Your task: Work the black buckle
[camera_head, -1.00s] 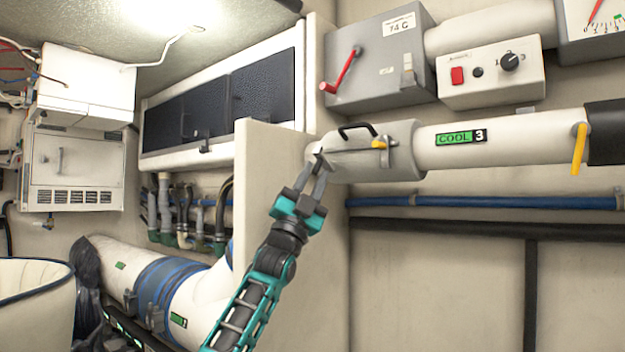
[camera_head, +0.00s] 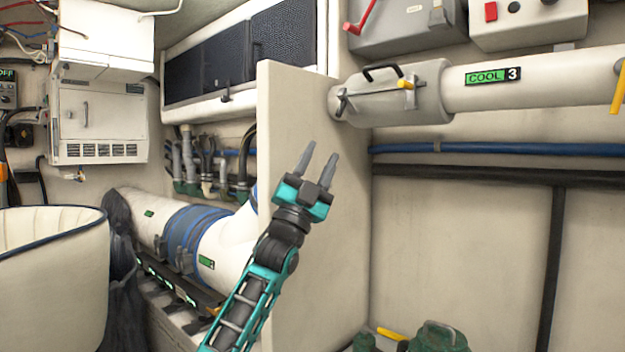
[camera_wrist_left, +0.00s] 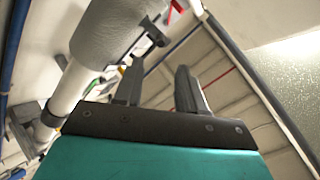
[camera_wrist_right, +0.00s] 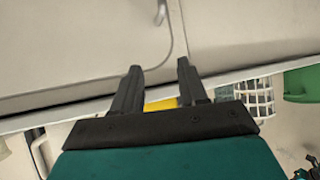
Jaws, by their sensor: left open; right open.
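A dark buckle-like latch (camera_head: 343,103) sits at the left end of the grey sleeve (camera_head: 430,85) on the white pipe. Its thin bar runs along the sleeve. A dark fitting (camera_wrist_left: 153,33) shows beside the sleeve in the left wrist view; I cannot tell for certain that it is the same latch. My left gripper (camera_head: 320,160) is open and empty, below and left of the latch, pointing up, apart from it. My right gripper (camera_wrist_right: 157,78) shows only in its wrist view, open, with a yellow thing (camera_wrist_right: 161,103) behind its fingers; contact cannot be told.
A black handle (camera_head: 382,70) and a yellow lever (camera_head: 406,84) are on the sleeve. A beige partition (camera_head: 315,230) stands behind my left gripper. A blue pipe (camera_head: 500,149) crosses the wall below. A cream tub (camera_head: 50,270) and blue-banded duct (camera_head: 195,240) are at left.

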